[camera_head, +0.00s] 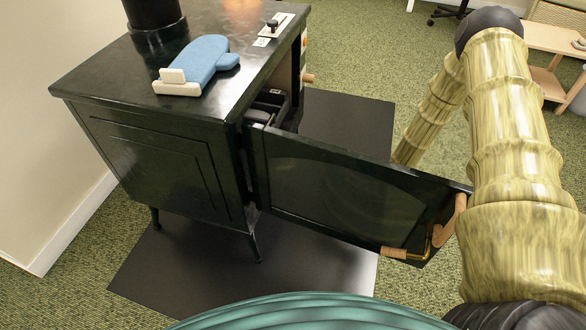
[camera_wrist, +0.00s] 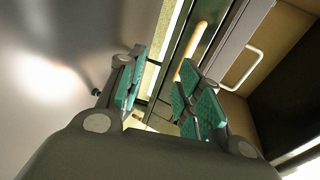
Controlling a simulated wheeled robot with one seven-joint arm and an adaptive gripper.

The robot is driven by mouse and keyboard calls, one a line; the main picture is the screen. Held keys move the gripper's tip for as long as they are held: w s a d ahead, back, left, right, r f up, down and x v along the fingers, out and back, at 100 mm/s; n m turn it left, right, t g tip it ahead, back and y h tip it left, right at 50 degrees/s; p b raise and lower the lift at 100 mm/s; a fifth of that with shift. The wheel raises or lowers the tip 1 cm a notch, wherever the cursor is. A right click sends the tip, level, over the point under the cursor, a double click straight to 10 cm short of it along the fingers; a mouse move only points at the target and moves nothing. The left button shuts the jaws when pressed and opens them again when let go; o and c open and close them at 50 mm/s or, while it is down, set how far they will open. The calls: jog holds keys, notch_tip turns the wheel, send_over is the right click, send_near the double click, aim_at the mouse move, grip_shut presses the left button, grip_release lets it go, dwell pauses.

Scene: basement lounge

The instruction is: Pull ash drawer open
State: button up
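The black stove (camera_head: 165,130) stands at the left in the head view, with its front toward the right. Its glazed door (camera_head: 340,190) is swung open toward me and hides the lower front, so I cannot see the ash drawer there. My forearm passes behind the door, which hides my gripper. In the wrist view my gripper (camera_wrist: 162,95) is open, its green-padded fingers apart with nothing gripped. A wooden rod handle (camera_wrist: 190,52) runs just beyond the right finger. A pale wire handle (camera_wrist: 243,70) sits on a panel further right; I cannot tell whether that is the ash drawer.
A blue mitt (camera_head: 203,58) lies on the stove top. The open door's wooden handle (camera_head: 405,253) sticks out at its lower edge, close to my arm. A dark floor plate (camera_head: 330,262) lies under the stove. A wooden shelf (camera_head: 550,40) stands at the far right.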

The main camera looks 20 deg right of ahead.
jog(key=shift+w+a+r+n+y+b, duration=0.1)
jog(key=shift+w+a+y+b, duration=0.25)
jog(key=shift+w+a+b, duration=1.15)
jog(key=shift+w+a+r+n+y+b, duration=0.15)
jog(key=shift+w+a+y+b, duration=0.25)
jog(key=shift+w+a+b, duration=1.1)
jog(key=shift+w+a+r+n+y+b, duration=0.1)
jog(key=shift+w+a+y+b, duration=0.5)
jog(key=shift+w+a, duration=1.5)
jog(key=shift+s+a+h, duration=0.25)
jog(key=shift+s+a, duration=0.15)
jog(key=shift+s, duration=0.05)
grip_shut()
